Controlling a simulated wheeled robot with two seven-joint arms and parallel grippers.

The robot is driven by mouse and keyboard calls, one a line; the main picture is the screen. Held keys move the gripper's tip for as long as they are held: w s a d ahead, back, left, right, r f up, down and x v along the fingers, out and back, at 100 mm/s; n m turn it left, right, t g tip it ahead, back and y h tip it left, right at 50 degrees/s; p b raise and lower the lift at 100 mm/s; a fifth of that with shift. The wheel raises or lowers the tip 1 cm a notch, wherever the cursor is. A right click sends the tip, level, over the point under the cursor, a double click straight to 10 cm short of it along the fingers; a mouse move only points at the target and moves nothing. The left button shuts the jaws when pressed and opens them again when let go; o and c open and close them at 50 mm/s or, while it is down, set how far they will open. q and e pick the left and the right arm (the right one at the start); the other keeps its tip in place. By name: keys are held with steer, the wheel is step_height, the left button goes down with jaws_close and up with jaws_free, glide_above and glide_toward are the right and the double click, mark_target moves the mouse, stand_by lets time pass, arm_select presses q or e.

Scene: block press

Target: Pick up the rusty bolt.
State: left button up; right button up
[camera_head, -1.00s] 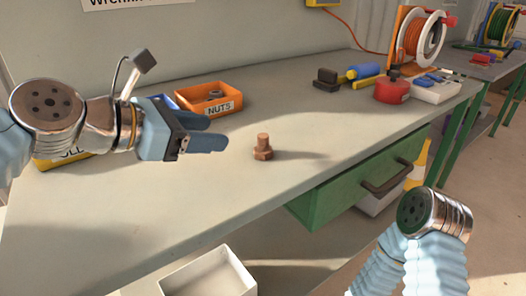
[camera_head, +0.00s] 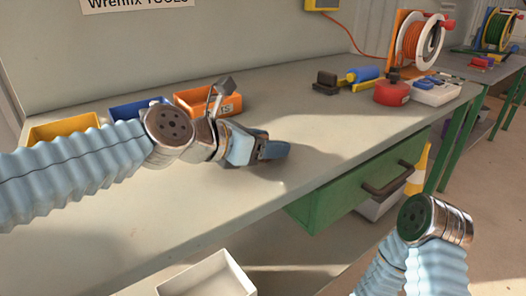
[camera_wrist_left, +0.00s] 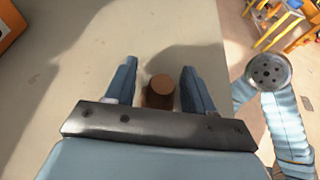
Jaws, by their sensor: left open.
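The rusty bolt (camera_wrist_left: 160,92) shows in the left wrist view as a brown upright shank seen from above, between the two blue fingers of my left gripper (camera_wrist_left: 158,90). Gaps show on both sides of it, so the fingers look apart from it. In the head view my left gripper (camera_head: 278,150) is low over the workbench (camera_head: 150,205), and it hides the bolt there. The left jaws are open. In the head view part of my right arm shows at the lower right, but its gripper is out of view.
Yellow (camera_head: 62,128), blue (camera_head: 135,108) and orange (camera_head: 200,100) bins stand at the back left of the bench. A red canister (camera_head: 392,92) and tools are at the back right. A green drawer (camera_head: 345,195) hangs under the front edge. A white box (camera_head: 208,278) is below.

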arm_select(q)
steer(key=shift+w+d+f, duration=0.15)
steer(key=shift+w+d, duration=0.1)
steer(key=shift+d, duration=0.05)
steer(key=shift+c, duration=0.5)
steer(key=c, duration=0.8)
